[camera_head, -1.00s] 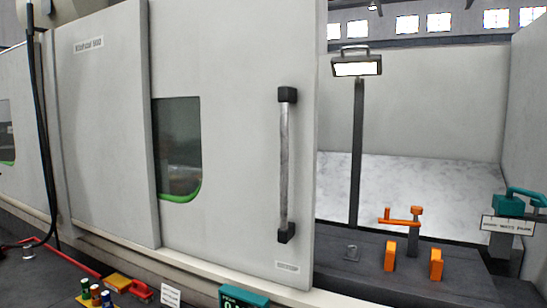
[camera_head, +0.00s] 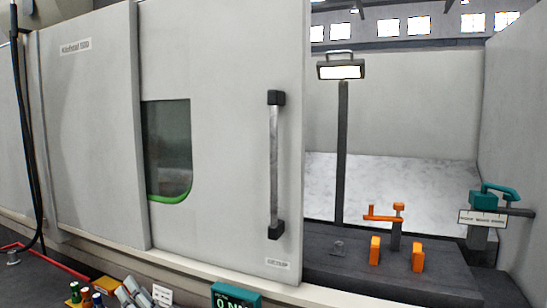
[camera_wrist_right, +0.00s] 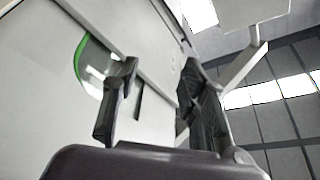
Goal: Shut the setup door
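The setup door (camera_head: 225,110) is a large light-grey sliding panel with a dark green-edged window. It stands partly open, with a wide gap to the right of its edge. Its upright bar handle (camera_head: 274,165) has black end mounts and nothing touches it. My left gripper is not in view.
Inside the opening are a lamp on a post (camera_head: 341,150), orange blocks and an orange clamp (camera_head: 384,214) on a dark bed, and a teal-handled device (camera_head: 490,203). A teal display (camera_head: 236,298) and small coloured cylinders (camera_head: 86,298) sit at the bottom front.

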